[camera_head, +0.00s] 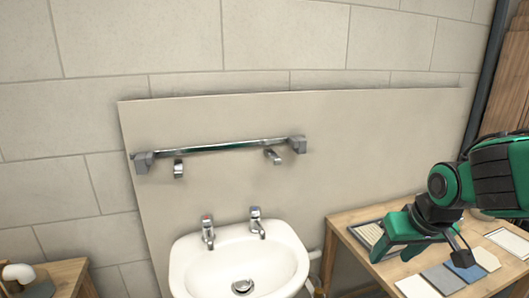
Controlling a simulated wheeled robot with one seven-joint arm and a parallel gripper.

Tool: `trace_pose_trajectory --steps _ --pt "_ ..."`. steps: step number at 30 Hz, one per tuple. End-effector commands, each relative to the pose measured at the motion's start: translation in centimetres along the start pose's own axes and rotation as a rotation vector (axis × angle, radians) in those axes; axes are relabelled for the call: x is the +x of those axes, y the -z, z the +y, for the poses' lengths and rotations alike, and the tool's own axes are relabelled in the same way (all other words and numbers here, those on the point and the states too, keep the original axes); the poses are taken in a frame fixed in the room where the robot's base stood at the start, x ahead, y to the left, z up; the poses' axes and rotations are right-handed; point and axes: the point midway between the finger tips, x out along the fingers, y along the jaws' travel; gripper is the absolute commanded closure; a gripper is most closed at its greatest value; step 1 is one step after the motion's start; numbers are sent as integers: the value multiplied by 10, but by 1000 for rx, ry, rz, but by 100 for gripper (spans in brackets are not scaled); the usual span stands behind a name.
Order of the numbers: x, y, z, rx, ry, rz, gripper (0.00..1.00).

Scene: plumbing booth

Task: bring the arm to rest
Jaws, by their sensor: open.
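My green and black arm comes in from the right edge of the view, bent at its joints. My gripper (392,252) is at its end, pointing down over the wooden table at the right. It is open, and I see nothing between its fingers. How high it is above the table top is hard to tell from this one view.
The wooden table (345,233) carries a ribbed tray (369,232) and several flat sample tiles (416,287). A white sink (200,277) with two taps stands left of it, below a wall bar (222,148). A wooden side table (66,273) is at the lower left.

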Motion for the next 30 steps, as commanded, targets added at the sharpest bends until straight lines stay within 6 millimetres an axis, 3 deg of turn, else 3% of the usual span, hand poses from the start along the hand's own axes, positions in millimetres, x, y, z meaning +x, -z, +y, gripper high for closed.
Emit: trace_pose_trajectory --steps 2,5,12,15,18,30 --pt "-14 -12 5 11 -21 -10 48" --pt "-21 -38 36 104 -59 -78 48" --pt "-45 -120 98 380 -121 -271 48" --pt "-56 -151 110 481 -126 -340 48" --pt "-63 -170 113 545 -126 -384 48" --pt "-66 -177 114 568 -124 -402 48"
